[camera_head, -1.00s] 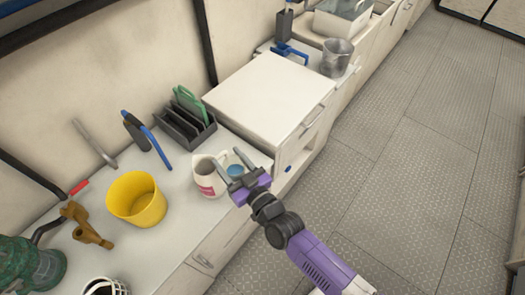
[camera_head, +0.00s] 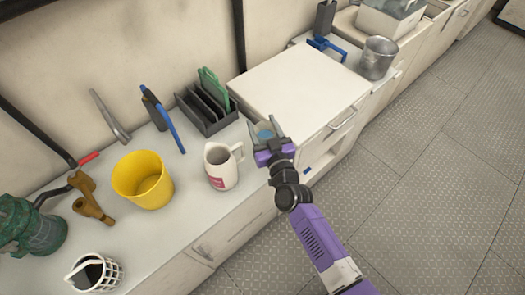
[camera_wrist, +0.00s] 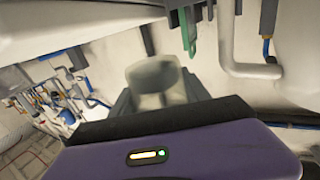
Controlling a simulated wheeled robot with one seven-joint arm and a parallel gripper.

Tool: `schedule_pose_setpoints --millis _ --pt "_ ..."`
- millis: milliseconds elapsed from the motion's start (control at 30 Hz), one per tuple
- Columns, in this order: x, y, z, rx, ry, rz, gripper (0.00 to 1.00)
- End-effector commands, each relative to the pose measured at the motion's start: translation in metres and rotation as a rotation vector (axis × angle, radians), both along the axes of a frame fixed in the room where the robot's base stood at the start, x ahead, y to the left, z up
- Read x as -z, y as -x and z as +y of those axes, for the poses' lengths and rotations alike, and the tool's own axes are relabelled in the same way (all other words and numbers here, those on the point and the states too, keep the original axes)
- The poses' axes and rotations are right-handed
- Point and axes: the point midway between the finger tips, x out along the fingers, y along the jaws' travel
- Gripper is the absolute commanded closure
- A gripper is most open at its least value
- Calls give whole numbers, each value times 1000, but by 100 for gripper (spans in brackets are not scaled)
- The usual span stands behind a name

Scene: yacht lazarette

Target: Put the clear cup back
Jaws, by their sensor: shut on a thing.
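The clear cup shows in the wrist view (camera_wrist: 155,82) as a see-through, greyish cup between my fingers. In the head view the cup (camera_head: 265,134) is a small bluish patch, partly hidden by the fingers. My gripper (camera_head: 263,129) is shut on the cup, near the counter's front edge, right of a white mug (camera_head: 221,170) and in front of a large white box-like unit (camera_head: 298,85). I cannot tell how high the cup is above the counter.
On the counter (camera_head: 185,215) stand a yellow bucket (camera_head: 143,180), a dark slotted rack (camera_head: 208,110), a brown tool (camera_head: 90,198), a white basket-like cup (camera_head: 95,273) and a green lantern-like object (camera_head: 32,230). A metal pot (camera_head: 377,58) stands beyond the white unit. The front counter strip is clear.

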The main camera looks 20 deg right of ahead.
Motion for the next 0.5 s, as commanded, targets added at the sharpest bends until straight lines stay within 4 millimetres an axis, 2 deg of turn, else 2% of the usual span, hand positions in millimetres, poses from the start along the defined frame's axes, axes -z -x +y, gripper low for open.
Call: schedule_pose_setpoints --millis 33,200,500 --pt "19 0 0 -1 2 1 90" --pt "47 0 0 -1 1 1 90" --pt "71 0 0 0 1 2 90"
